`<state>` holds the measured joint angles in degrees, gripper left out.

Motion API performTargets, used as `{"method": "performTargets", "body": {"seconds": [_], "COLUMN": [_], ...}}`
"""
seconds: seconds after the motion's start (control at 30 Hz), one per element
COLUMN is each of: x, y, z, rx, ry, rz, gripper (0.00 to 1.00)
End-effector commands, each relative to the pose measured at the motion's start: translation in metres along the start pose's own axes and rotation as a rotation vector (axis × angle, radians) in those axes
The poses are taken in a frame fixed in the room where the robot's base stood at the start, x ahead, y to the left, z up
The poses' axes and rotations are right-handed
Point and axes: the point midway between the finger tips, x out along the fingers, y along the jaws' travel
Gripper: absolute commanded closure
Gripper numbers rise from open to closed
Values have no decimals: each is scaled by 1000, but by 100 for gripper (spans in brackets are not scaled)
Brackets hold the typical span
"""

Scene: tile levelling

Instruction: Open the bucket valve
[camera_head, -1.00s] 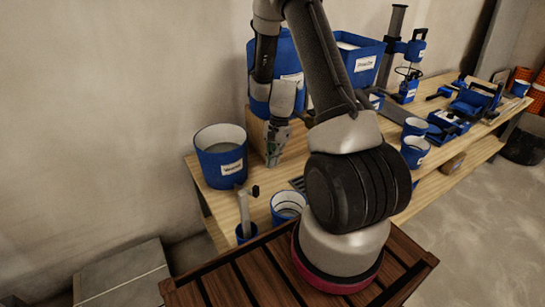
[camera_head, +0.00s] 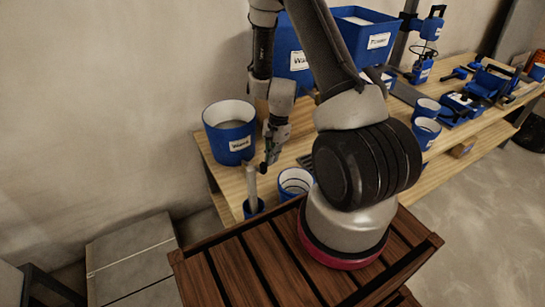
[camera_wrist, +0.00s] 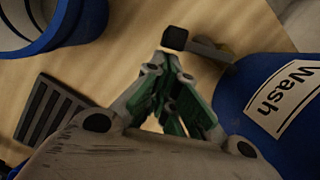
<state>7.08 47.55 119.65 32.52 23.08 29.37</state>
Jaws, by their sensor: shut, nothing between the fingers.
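The blue bucket (camera_head: 230,135) with a white label stands at the left end of the bench; its label reads "Wash" in the wrist view (camera_wrist: 260,90). A black block on a short dark bar (camera_wrist: 205,48) sticks out beside the bucket and looks like the valve handle. My gripper (camera_head: 270,156) is shut and empty, pointing down to the right of the bucket. In the wrist view its fingertips (camera_wrist: 168,60) are right by the black block (camera_wrist: 175,38); I cannot tell whether they touch.
A pale upright piece (camera_head: 252,187) stands in a small blue cup at the bench's front edge. A blue-and-white cup (camera_head: 295,182) is to its right, and a dark slotted plate (camera_wrist: 50,110) lies nearby. Large blue bins (camera_head: 372,38) stand behind my arm.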

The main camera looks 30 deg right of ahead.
Motion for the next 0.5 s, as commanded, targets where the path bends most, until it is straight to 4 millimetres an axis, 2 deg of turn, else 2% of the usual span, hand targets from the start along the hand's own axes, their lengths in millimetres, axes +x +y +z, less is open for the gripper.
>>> {"method": "performTargets", "body": {"seconds": [0.1,0.23,0.5], "x": [1,3,3], "y": [2,4,4], "z": [3,12,12], "rx": [112,113,112], "ry": [-2,0,-1], "rz": [-27,-27,-27], "gripper": [100,100,100]}}
